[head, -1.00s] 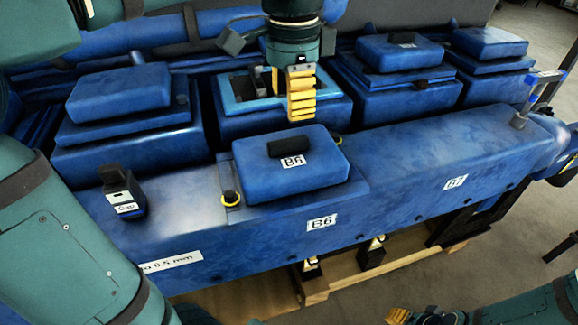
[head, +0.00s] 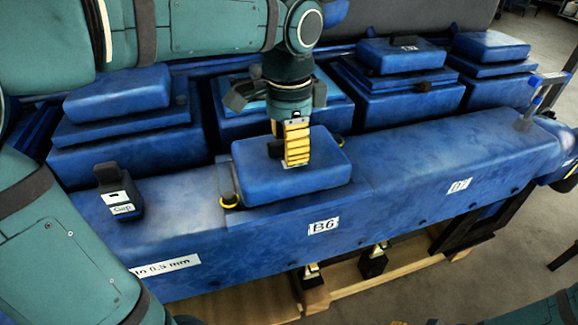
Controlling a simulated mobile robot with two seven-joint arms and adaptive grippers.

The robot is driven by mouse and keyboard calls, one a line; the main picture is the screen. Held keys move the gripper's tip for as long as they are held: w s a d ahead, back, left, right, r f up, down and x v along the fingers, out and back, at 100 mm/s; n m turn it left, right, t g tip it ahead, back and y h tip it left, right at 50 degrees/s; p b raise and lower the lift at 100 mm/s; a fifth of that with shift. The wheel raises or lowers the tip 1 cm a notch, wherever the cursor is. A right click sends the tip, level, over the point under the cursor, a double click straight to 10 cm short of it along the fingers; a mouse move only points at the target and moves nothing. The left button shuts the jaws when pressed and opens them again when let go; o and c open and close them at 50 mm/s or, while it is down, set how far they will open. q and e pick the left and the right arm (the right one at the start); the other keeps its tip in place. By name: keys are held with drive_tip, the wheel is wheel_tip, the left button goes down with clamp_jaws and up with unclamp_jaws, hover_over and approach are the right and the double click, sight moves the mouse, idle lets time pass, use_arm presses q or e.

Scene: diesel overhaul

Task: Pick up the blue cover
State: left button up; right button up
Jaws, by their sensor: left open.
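The blue cover (head: 318,174) is a rounded blue block with a black handle (head: 274,149) on top. It rests flat on the long blue engine ledge above the B6 label. My left gripper (head: 297,160), with yellow ribbed fingers, points down over the cover at its handle. It is open, and its fingers hide most of the handle and the cover's own label. I cannot tell whether the fingers touch the cover. My right gripper is not clearly in view; only part of my right arm shows at the bottom right corner.
Other blue covers (head: 118,92) (head: 400,55) sit on the housings behind. A black labelled gauge block (head: 120,194) stands on the ledge at left. The ledge to the right (head: 440,155) is clear up to an upright tool (head: 530,105).

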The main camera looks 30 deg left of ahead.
use_arm(q)
clamp_jaws()
